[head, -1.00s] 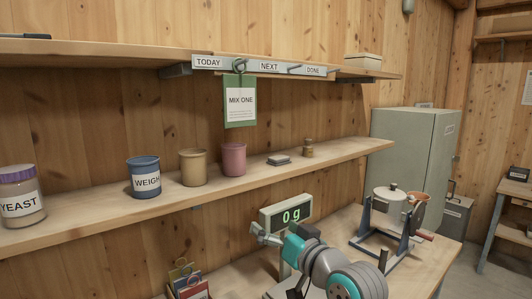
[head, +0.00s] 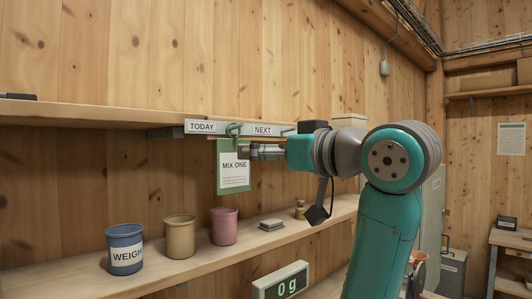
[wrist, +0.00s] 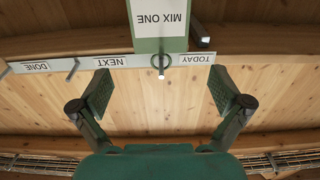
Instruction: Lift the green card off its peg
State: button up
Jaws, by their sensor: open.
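The green card (head: 232,175), with a white "MIX ONE" sheet, hangs by a ring from a peg (head: 235,129) beside the TODAY label. In the wrist view, which is upside down, the green card (wrist: 160,45) and the peg with its ring (wrist: 161,65) sit near the middle line between my fingers. My gripper (head: 262,152) is at the card's height, by its right edge in the head view; I cannot tell if it touches. In the wrist view my gripper (wrist: 162,92) is spread wide and empty, its fingers on either side of the peg's line.
The label rail (head: 215,128) runs along the upper shelf; an empty peg (wrist: 72,70) stands between NEXT and DONE. Below, the lower shelf (head: 190,263) holds a blue WEIGH pot (head: 125,250), a tan pot (head: 180,236) and a pink pot (head: 224,226). A scale display (head: 281,284) reads 0 g.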

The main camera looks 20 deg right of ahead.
aim_at(235, 150)
jog(key=x, duration=1)
jog(key=shift+w+a, duration=0.15)
jog(key=shift+w, duration=0.15)
jog(key=c, duration=0.9)
